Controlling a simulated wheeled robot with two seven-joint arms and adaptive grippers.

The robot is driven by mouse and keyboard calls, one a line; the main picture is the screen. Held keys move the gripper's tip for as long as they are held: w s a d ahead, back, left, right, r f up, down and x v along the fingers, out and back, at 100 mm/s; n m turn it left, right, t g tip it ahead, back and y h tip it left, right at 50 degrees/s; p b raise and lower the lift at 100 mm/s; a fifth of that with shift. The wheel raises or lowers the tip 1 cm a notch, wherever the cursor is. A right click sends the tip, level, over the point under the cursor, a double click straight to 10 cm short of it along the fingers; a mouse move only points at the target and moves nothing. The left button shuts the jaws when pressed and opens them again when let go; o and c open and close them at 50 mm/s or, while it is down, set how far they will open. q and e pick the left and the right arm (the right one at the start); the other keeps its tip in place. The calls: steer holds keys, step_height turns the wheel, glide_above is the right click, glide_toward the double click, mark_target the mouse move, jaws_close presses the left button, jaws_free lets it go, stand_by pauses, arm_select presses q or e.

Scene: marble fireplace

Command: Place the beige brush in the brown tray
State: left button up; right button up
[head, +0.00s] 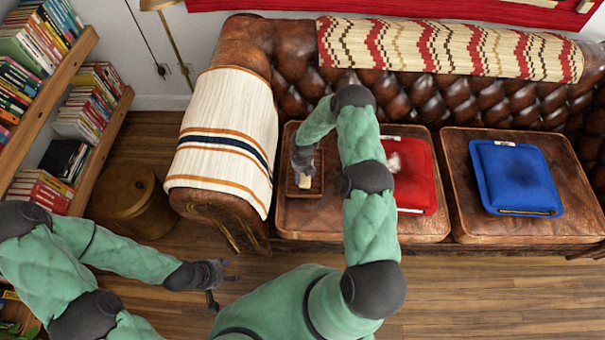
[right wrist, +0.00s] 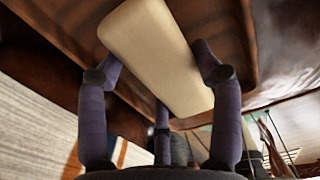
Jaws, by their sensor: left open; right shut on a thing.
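The beige brush (head: 305,182) is in my right gripper (head: 304,170), over the near end of the brown tray (head: 317,187). The tray lies on the left sofa cushion, partly hidden by my arm and hand. In the right wrist view the brush (right wrist: 158,55) is a pale block between the dark fingers of my right gripper (right wrist: 158,75), close to a brown surface. I cannot tell whether the brush touches the tray floor. My left gripper (head: 222,279) is open and empty above the wood floor, in front of the sofa.
A red cushion (head: 416,178) lies right of the tray, partly behind my right arm. A blue cushion (head: 517,178) is on the right seat. The sofa armrest with a striped blanket (head: 225,135) stands left of the tray. A round wooden stool (head: 130,195) and bookshelves (head: 75,130) are further left.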

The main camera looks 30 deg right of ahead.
steer(key=o, duration=1.1)
steer(key=shift+f, duration=0.1)
step_height(320, 180, up, 12)
steer(key=p, duration=0.5)
